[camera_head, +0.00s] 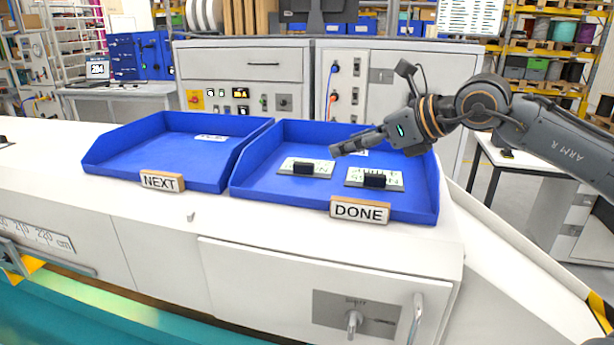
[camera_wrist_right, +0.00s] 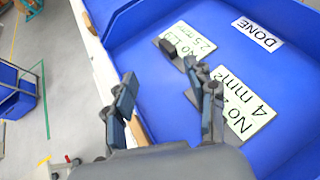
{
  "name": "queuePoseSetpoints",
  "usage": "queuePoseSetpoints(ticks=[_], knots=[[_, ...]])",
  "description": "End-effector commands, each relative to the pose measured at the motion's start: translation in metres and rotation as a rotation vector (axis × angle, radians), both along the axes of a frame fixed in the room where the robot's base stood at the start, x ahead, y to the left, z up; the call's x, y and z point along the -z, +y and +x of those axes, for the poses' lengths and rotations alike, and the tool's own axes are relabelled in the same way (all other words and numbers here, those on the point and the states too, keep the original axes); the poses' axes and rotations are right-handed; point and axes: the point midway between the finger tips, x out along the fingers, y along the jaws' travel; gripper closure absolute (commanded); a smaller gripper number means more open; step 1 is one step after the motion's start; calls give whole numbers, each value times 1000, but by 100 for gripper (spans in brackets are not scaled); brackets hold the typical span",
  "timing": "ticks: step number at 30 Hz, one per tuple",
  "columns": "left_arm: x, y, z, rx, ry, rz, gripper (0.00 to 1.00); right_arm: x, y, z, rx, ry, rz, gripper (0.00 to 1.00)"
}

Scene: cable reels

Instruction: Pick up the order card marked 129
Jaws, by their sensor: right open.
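Two white cards with black grip blocks lie flat in the blue DONE tray (camera_head: 415,208). The left card (camera_head: 318,168) reads "No 1…" and 2.5 mm² in the wrist view (camera_wrist_right: 190,42). The right card (camera_head: 392,182) reads "No 2…" and 4 mm² there (camera_wrist_right: 247,105). The rest of both numbers is hidden, so I cannot confirm 129. My right gripper (camera_head: 338,150) is open and empty above the tray; it also shows in the wrist view (camera_wrist_right: 166,86), one finger overlapping the 4 mm² card. My left gripper is out of view.
The blue NEXT tray (camera_head: 150,160) stands to the left and holds no card that I can see, only a flat label. Raised tray walls surround the cards. A grey cabinet (camera_head: 240,75) stands behind. The white counter in front is mostly clear.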

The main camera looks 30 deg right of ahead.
Motion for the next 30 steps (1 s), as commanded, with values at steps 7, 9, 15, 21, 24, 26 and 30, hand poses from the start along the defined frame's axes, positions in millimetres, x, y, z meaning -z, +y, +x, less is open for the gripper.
queuePoseSetpoints(ticks=[7, 9, 15, 21, 24, 26, 30], knots=[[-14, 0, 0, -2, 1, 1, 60, 15, 10, 24, -6, 3, 6, 44], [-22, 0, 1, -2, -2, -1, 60, 21, 13, 35, -6, 1, 7, 44], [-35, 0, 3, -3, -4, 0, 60, 38, 21, 62, -2, 0, 6, 44], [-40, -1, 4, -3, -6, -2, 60, 46, 24, 73, -1, 0, 3, 44], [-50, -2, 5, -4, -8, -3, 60, 49, 25, 82, -1, 2, 4, 44], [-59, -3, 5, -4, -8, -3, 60, 52, 26, 90, -2, 2, 4, 44], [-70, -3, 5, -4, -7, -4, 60, 63, 30, 107, -2, 2, 5, 44]])
